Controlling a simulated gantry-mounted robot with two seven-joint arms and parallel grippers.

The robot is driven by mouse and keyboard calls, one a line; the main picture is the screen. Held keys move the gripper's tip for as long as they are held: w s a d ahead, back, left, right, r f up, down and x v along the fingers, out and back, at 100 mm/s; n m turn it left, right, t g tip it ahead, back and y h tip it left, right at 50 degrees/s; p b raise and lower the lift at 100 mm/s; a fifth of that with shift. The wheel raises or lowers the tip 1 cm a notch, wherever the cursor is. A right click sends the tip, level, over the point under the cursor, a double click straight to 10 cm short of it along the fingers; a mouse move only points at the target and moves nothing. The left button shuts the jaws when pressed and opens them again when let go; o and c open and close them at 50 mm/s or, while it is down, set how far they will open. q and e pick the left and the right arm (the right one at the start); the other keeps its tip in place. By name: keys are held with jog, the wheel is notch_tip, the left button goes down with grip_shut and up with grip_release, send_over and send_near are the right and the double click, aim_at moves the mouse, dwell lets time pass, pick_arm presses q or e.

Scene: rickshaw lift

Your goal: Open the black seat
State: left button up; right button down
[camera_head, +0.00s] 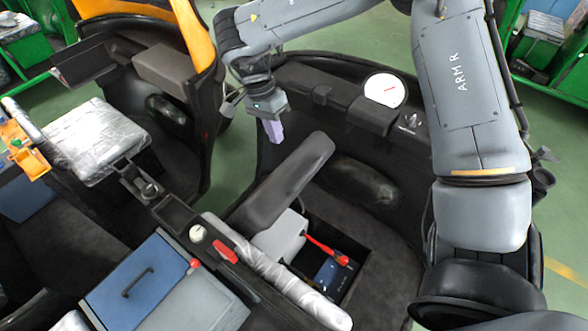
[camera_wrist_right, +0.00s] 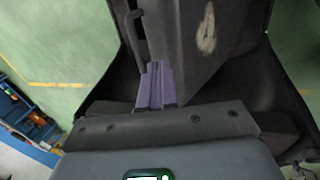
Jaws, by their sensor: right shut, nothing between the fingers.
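The black seat (camera_head: 290,180) is in the middle of the head view. It is tilted up on edge beside an open compartment (camera_head: 345,284). A red-handled item (camera_head: 325,248) and a dark blue box (camera_head: 328,272) show in the compartment. My right gripper (camera_head: 273,131), with purple fingers, points down above and to the left of the seat's raised end, apart from it in the picture. It is shut and empty. In the right wrist view the fingers (camera_wrist_right: 155,84) are together beside a dark panel (camera_wrist_right: 205,50); I cannot tell which part that is. My left gripper is not in view.
A dashboard with a round white gauge (camera_head: 385,90) lies behind the seat. A silver-wrapped bar (camera_head: 275,270) runs along the compartment's near side. A blue lid (camera_head: 135,280) and a silver-wrapped seat (camera_head: 97,141) are at left. Green floor (camera_head: 355,42) shows beyond.

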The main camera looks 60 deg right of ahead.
send_near(295, 180)
jog(key=shift+w+d+f, duration=0.1)
jog(key=shift+w+f, duration=0.2)
jog(key=shift+f, duration=0.3)
jog(key=shift+w+f, duration=0.3)
jog(key=shift+f, duration=0.3)
jog(key=s, duration=0.1)
jog(key=s+f+p, duration=0.1)
jog(key=shift+s+a, duration=0.2)
jog(key=shift+s, duration=0.15)
jog(key=shift+s+a+f+p, duration=0.1)
jog(key=shift+s+f+p, duration=0.25)
jog(key=shift+s, duration=0.25)
jog(key=s+a+f+t, duration=0.1)
jog(key=s+f, duration=0.1)
jog(key=s, duration=0.4)
jog(key=shift+f+b, duration=0.35)
jog(key=shift+f, duration=0.05)
jog(key=shift+w, duration=0.1)
